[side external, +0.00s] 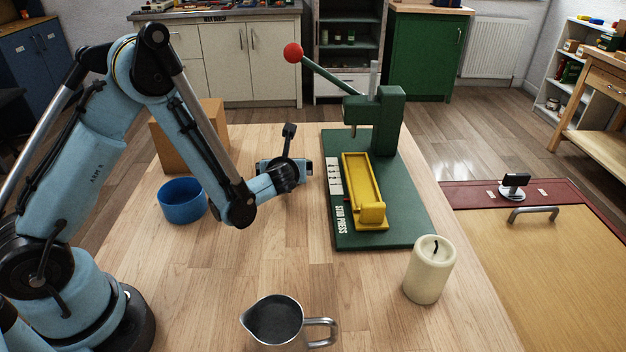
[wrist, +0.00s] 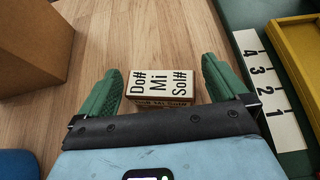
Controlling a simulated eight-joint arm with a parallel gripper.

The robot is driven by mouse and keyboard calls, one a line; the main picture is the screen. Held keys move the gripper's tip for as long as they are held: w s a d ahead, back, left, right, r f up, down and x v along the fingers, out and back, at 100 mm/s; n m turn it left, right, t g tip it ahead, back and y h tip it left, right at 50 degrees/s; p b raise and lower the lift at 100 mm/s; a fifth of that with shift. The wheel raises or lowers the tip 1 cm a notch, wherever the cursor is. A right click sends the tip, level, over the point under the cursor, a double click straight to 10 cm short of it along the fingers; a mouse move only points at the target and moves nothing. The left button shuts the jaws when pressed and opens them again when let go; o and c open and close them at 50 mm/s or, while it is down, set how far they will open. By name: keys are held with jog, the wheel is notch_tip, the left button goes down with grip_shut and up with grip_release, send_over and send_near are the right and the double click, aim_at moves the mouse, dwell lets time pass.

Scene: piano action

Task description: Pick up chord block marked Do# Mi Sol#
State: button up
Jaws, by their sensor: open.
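The chord block (wrist: 160,86) marked Do# Mi Sol# is a small light wooden block with black lettering, lying on the wooden table in the wrist view. My gripper (wrist: 163,82) is open, with one green finger on each side of the block. A gap shows between each finger and the block, so it is not clasped. In the side view my gripper (side external: 288,172) is low over the table, left of the green press, and the block is hidden there.
The green stud press (side external: 405,238) with its yellow tray (side external: 360,180) stands right of my gripper. A blue bowl (side external: 182,203) and a cardboard box (side external: 170,145) are to the left. A metal pitcher (side external: 275,322) and a candle (side external: 428,272) stand nearer the front.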

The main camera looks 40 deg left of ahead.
jog(key=c, duration=0.9)
jog(key=shift+c, duration=0.2)
jog(key=shift+r, duration=0.15)
